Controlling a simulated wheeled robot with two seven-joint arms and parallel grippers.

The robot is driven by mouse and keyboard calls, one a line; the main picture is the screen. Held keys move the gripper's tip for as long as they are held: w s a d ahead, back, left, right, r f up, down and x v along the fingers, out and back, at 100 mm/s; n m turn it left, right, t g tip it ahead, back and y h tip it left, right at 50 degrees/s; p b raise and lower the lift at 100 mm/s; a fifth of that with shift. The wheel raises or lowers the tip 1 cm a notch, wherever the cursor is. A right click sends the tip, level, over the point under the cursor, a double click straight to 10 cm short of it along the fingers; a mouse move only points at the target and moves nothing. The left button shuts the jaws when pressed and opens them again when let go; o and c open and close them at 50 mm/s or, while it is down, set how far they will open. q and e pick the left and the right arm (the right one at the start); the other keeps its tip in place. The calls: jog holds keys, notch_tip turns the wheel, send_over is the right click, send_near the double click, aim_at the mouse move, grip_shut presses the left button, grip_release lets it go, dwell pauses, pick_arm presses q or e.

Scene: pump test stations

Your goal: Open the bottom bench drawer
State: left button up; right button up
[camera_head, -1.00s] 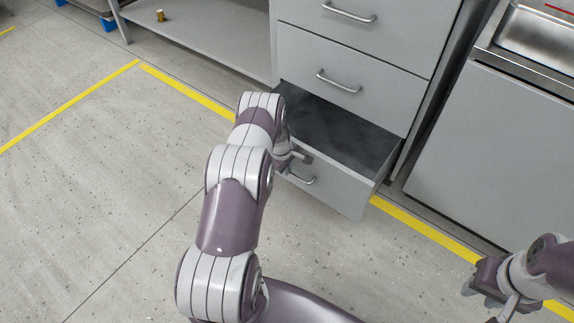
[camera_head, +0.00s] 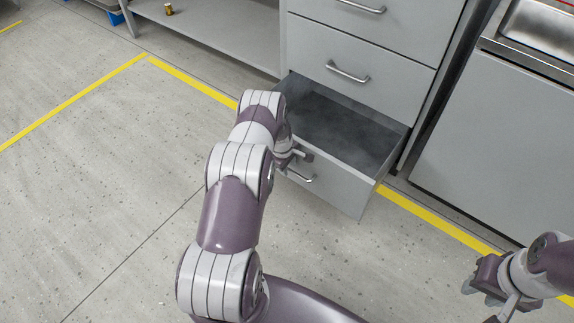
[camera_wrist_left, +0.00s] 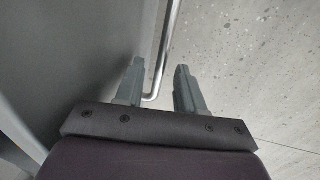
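The bottom bench drawer (camera_head: 345,190) is pulled well out of the grey cabinet, and its empty-looking dark interior shows in the head view. Its metal handle (camera_head: 301,176) is partly hidden by my left gripper (camera_head: 300,158), which is at the drawer's front. In the left wrist view the handle bar (camera_wrist_left: 165,50) passes between the two fingers of my left gripper (camera_wrist_left: 160,85). The bar is close to the left finger, with a clear gap to the right finger. My right gripper (camera_head: 480,285) hangs at the lower right, away from the drawer; its finger opening is unclear.
Closed drawers with handles, one at the middle (camera_head: 347,73), are above. A grey unit with a metal basin (camera_head: 540,28) stands to the right. A low shelf (camera_head: 215,35) with a small brass-coloured part (camera_head: 169,9) is at left. The floor (camera_head: 100,190) at left is clear.

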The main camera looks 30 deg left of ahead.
pick_arm(q)
jog(key=shift+r, duration=0.1)
notch_tip(320, 180, up, 12)
jog(key=s+p, duration=0.2)
jog(key=p, duration=0.4)
jog(key=shift+s+p, duration=0.2)
jog(key=shift+p, duration=0.1)
jog(key=shift+a+r, duration=0.1)
jog(key=s+d+m+g, duration=0.2)
jog(key=s+d+m, duration=0.1)
jog(key=s+m, duration=0.25)
jog(key=s+d+r+m, duration=0.6)
jog(key=s+d+r, duration=0.2)
jog(key=r, duration=0.3)
jog(key=s+d+r+m, duration=0.5)
jog(key=s+d+r, duration=0.25)
jog(key=r, duration=0.35)
notch_tip(320, 180, up, 40)
jog(key=d+t+p, duration=0.1)
jog(key=p, duration=3.6)
jog(key=shift+d+r+m+p, duration=0.15)
jog(key=shift+r+m+p, duration=0.1)
jog(key=shift+m+p, duration=0.2)
